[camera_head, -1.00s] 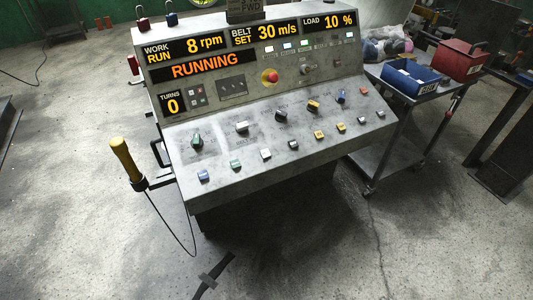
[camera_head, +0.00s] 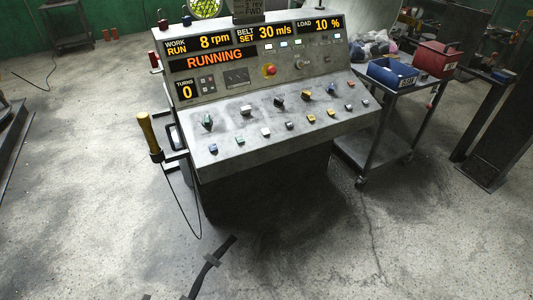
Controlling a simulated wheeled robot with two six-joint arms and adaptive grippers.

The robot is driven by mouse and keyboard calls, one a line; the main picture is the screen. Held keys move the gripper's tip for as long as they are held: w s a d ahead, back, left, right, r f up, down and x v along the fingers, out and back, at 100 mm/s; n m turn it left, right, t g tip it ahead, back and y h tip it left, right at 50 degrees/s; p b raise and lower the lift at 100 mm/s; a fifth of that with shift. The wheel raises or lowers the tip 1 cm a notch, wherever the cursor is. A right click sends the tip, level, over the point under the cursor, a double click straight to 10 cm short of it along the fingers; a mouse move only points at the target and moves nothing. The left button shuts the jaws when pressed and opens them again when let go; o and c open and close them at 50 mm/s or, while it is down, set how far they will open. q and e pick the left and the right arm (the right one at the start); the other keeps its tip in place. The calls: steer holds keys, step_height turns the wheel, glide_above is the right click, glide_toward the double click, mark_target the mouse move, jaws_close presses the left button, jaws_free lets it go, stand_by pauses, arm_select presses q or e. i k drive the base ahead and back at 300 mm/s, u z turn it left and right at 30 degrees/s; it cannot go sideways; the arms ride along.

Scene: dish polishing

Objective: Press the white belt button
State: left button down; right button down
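The grey control console (camera_head: 310,143) stands in the upper middle of the head view. On its sloped panel, the front row of small buttons includes a blue one (camera_head: 213,148), a green one (camera_head: 240,140), a white one (camera_head: 265,132) and another pale one (camera_head: 289,125). A white-topped control (camera_head: 246,110) sits in the row behind, between a green knob (camera_head: 207,121) and a dark knob (camera_head: 279,103). The labels are too small to read, so I cannot tell which is the belt button. Neither gripper is in view.
Displays read RUNNING (camera_head: 214,59), 8 rpm, 30 m/s, load 10 % and turns 0. A red stop button (camera_head: 269,70) sits below them. A yellow-handled tool (camera_head: 149,132) hangs at the console's left. A cart (camera_head: 371,150) with blue and red bins stands right. Floor in front is mostly clear.

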mark_target(265, 132)
steer(key=k, duration=0.55)
steer(key=z, duration=0.75)
steer(key=i, duration=0.65)
steer(key=z, duration=0.7)
steer(key=i, duration=0.95)
steer(key=u, duration=0.75)
steer(key=i, duration=0.45)
steer(key=u, duration=0.35)
